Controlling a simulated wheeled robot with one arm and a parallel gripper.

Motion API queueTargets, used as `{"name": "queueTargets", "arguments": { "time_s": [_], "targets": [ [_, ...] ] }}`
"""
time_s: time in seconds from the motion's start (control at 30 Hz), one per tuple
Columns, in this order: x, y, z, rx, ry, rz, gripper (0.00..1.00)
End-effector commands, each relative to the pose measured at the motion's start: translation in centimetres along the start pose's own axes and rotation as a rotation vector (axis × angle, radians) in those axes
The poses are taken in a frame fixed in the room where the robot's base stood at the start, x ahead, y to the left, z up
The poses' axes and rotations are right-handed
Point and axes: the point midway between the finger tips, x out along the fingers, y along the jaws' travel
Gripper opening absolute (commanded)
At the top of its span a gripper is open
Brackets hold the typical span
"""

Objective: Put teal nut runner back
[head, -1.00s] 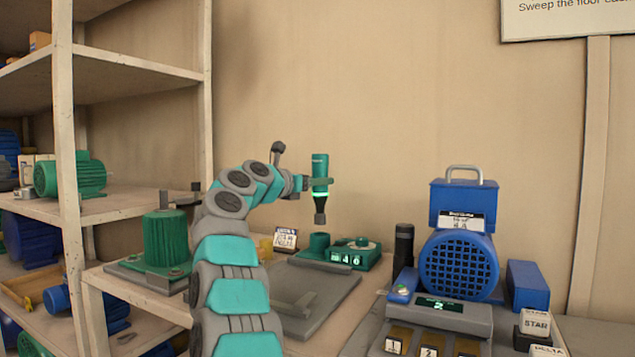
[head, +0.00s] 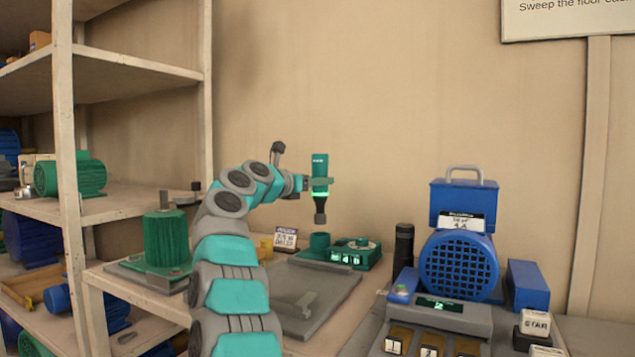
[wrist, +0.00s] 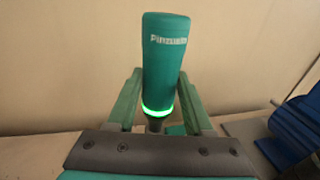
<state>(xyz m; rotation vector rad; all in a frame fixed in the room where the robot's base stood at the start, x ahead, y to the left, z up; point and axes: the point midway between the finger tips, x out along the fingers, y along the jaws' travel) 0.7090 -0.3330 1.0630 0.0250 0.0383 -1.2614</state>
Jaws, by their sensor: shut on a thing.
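The teal nut runner (head: 320,170) is upright in the air, with a lit green ring and a dark lower end. My gripper (head: 318,182) is shut on its body; the wrist view shows the nut runner (wrist: 166,65) between the two green fingers (wrist: 160,100). The teal dock (head: 342,255) sits on the bench below, with a round cup (head: 319,243) at its left and a small lit display. The cup is almost directly under the nut runner's dark end in the head view, with a clear gap between them.
A grey plate (head: 318,301) lies in front of the dock. A small label card (head: 285,237) stands left of it. A black cylinder (head: 403,248) and a blue motor (head: 459,264) stand at right. A green motor (head: 166,238) stands at left.

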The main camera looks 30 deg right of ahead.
Motion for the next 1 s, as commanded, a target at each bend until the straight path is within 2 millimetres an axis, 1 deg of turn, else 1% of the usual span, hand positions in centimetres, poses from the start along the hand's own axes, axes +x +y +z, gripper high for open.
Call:
{"name": "queueTargets", "arguments": {
  "time_s": [0.03,0.27,1.0],
  "targets": [
    [-0.1,-0.1,0.3,0.002,-0.004,0.001,0.00],
    [-0.1,-0.1,0.1,0.002,-0.004,0.000,0.00],
    [0.0,-0.1,-1.6,0.002,-0.004,0.000,0.00]
  ]
}}
